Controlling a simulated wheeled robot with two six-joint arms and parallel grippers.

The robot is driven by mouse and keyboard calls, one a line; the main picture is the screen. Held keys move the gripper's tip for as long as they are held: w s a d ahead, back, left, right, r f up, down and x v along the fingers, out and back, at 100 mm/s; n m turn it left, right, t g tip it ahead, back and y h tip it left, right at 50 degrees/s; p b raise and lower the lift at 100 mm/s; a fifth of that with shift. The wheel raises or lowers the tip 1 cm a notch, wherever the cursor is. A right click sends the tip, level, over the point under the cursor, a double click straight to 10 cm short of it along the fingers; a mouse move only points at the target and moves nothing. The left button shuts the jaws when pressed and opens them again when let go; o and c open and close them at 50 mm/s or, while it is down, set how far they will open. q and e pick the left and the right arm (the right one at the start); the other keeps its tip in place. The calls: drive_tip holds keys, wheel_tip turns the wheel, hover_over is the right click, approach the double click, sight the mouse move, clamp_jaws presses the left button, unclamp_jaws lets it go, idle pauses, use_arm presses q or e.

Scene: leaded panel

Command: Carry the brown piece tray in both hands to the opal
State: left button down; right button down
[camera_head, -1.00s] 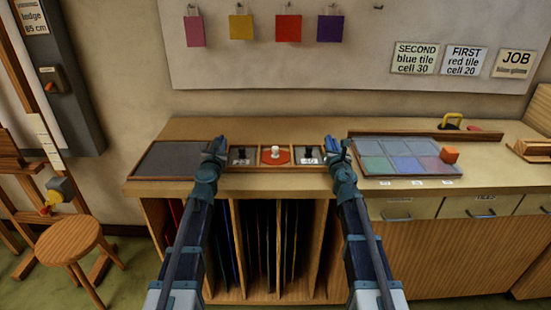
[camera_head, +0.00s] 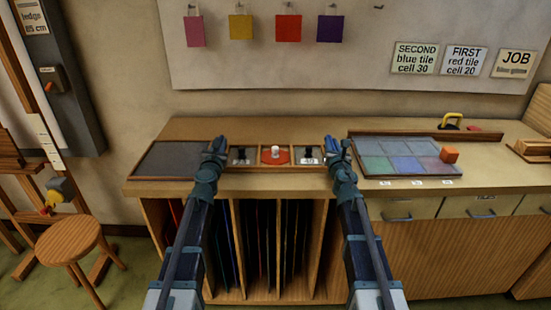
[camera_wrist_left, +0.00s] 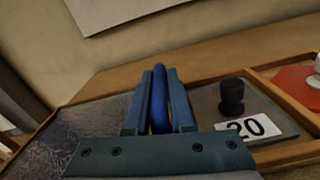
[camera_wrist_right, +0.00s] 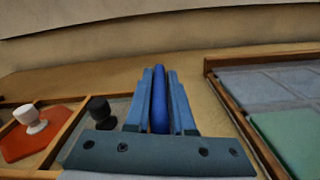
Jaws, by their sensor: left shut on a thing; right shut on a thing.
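The brown wooden piece tray (camera_head: 272,169) lies level at the bench's front edge, between my two grippers. It holds a dark-knobbed piece marked 20 (camera_wrist_left: 250,127), a red piece with a white knob (camera_head: 275,158), and a second dark-knobbed piece (camera_head: 308,158). My left gripper (camera_head: 216,147) is shut on the tray's left blue handle (camera_wrist_left: 159,105). My right gripper (camera_head: 336,150) is shut on the right blue handle (camera_wrist_right: 158,105). I cannot tell whether the tray is clear of the bench. I cannot tell which thing is the opal.
A dark, framed textured sheet (camera_head: 170,160) lies left of the tray. Bare bench (camera_head: 280,127) shows behind the tray. A stool (camera_head: 68,241) stands at left.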

use_arm(q)
drive_tip(key=shift+r, duration=0.15)
use_arm(e)
drive_tip(key=shift+r, duration=0.15)
